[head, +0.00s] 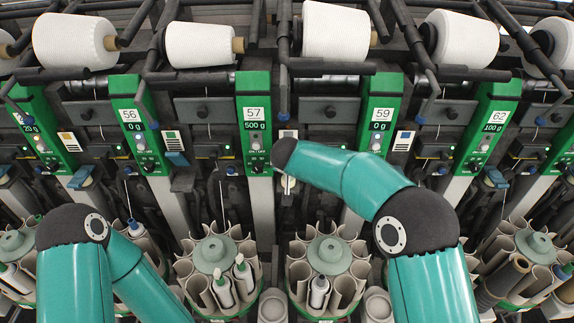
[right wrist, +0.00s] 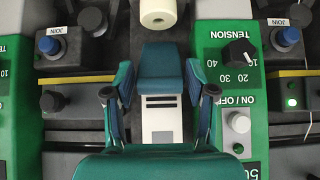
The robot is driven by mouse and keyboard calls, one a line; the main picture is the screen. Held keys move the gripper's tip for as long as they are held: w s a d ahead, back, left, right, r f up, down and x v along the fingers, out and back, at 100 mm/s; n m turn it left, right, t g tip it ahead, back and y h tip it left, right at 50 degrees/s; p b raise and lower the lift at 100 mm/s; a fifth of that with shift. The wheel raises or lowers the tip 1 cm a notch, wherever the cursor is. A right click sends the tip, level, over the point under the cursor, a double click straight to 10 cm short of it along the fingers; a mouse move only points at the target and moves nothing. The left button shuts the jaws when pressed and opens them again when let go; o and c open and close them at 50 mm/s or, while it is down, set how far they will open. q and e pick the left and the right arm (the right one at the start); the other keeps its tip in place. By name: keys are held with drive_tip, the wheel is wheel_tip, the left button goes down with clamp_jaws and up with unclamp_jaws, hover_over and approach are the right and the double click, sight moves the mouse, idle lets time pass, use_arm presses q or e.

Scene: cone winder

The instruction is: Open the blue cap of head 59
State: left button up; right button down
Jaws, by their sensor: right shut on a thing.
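In the right wrist view, the blue cap (right wrist: 160,65) is a teal-blue flap beside a white label card (right wrist: 162,122). My right gripper (right wrist: 162,93) has a finger on each side of the cap and is shut on it. In the head view, my right forearm reaches between the panels marked 57 (head: 255,113) and 59 (head: 382,113), and it hides the gripper and this cap. I cannot tell from the frames how far the cap is raised. My left arm is folded low at the left, its gripper out of view.
A cream cylinder (right wrist: 158,12) lies just beyond the cap. Round bobbin magazines (head: 329,254) stand below. White yarn cones (head: 336,32) line the top.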

drive_tip(key=shift+w+r, duration=0.1)
drive_tip(key=shift+c, duration=1.6)
unclamp_jaws()
drive_tip(key=v, duration=1.1)
drive_tip(key=shift+s+r, duration=0.2)
drive_tip(key=shift+s, duration=0.2)
